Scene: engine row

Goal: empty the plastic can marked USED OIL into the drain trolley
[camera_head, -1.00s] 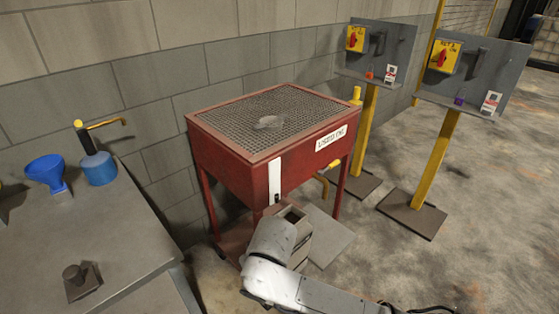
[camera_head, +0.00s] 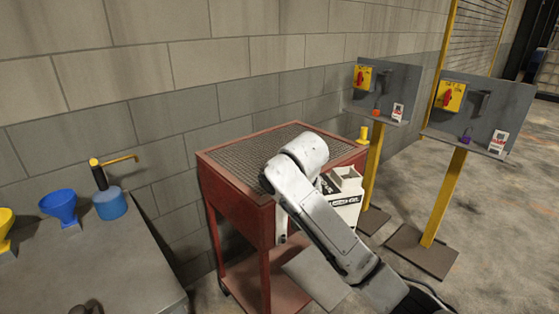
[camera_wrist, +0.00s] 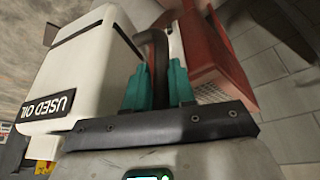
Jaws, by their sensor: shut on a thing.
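My gripper (camera_wrist: 158,85) is shut on the dark handle of the plastic can (camera_wrist: 100,65), seen in the wrist view. The can is white, with a black USED OIL label. In the head view the can (camera_head: 345,195) is upright in front of the drain trolley's right part, partly behind my arm; the gripper's fingers are hidden there. The drain trolley (camera_head: 235,195) is a red metal box on legs with a mesh top. Its corner also shows in the wrist view (camera_wrist: 195,45). I cannot tell whether the can touches the trolley.
A grey bench (camera_head: 90,265) at left holds a blue funnel (camera_head: 60,205), a yellow funnel (camera_head: 5,228) and a blue oil can (camera_head: 110,203). Two yellow-post stands (camera_head: 375,150), (camera_head: 447,195) with grey panels are at right. A block wall is behind the trolley. Concrete floor is open at far right.

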